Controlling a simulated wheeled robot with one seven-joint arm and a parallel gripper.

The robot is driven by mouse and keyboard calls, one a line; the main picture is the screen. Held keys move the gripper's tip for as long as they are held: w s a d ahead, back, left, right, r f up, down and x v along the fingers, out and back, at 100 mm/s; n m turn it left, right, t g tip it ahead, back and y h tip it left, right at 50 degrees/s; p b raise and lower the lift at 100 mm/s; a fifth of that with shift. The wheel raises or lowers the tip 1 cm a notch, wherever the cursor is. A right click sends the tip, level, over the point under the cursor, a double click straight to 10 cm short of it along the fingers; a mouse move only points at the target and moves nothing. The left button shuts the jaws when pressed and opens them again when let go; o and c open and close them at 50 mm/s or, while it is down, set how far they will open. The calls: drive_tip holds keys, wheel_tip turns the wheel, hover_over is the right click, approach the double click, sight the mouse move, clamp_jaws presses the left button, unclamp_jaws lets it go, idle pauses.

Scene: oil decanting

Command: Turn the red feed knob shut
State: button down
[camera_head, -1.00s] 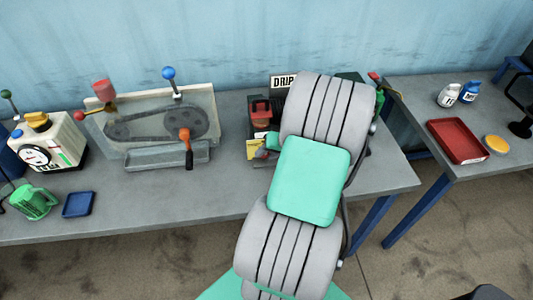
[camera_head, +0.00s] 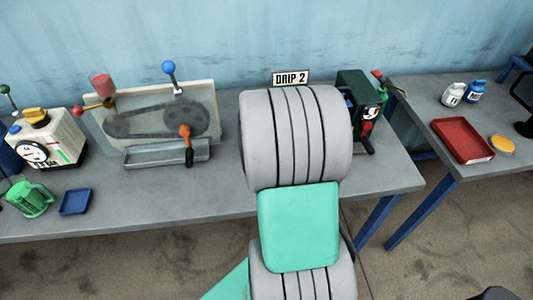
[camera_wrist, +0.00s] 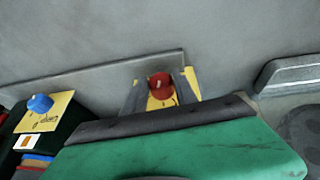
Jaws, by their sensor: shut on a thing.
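The red feed knob (camera_wrist: 158,86) shows in the wrist view, in front of a yellow plate (camera_wrist: 194,82). My gripper (camera_wrist: 160,90) has one grey finger on each side of the knob and is shut on it. The knob's turn angle cannot be read, as no clear pointer shows. In the head view my arm hides the gripper, the knob and most of the station under the "DRIP 2" sign (camera_head: 291,78).
A blue knob (camera_wrist: 40,103) on a yellow plate is at lower left in the wrist view. A dark green unit (camera_head: 352,92) stands right of my arm. A belt machine (camera_head: 160,115) with an orange-handled crank (camera_head: 186,140) is to the left.

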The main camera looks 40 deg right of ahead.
drive_tip(key=shift+w+a+g+h, duration=0.1)
drive_tip(key=shift+w+g+h, duration=0.05)
drive_tip(key=shift+g+h, duration=0.2)
drive_tip(key=shift+h, duration=0.25)
drive_tip(key=c, duration=1)
unclamp_jaws()
drive_tip(key=shift+o, duration=0.2)
drive_tip(key=b+v, duration=0.1)
drive_tip(key=v, duration=0.7)
